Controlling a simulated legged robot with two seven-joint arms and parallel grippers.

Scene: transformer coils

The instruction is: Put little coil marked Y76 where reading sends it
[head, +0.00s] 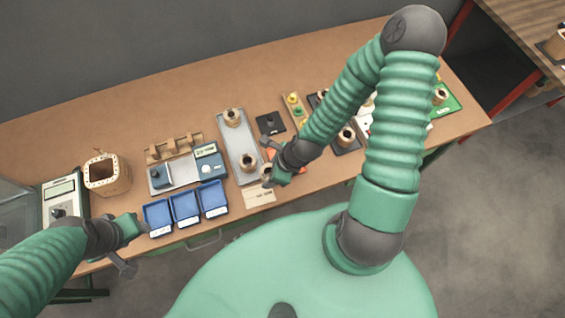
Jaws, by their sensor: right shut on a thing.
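My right gripper (270,178) is shut on a small tan coil (266,169), just below the grey tray. The coil's marking is too small to read. Two similar coils, an upper one (232,117) and a lower one (248,162), stand on the grey tray (232,138). Three blue bins, the left (158,214), middle (185,207) and right (213,197), stand in a row with white labels that I cannot read. My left gripper (134,250) looks open and empty, near the table's front edge left of the bins.
A large tan coil (104,173) and a meter (62,198) stand at the left. A blue-grey device (208,164) is behind the bins. A paper card (260,194) lies by the front edge. More coils (346,136) and trays are partly behind my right arm. The table's back is clear.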

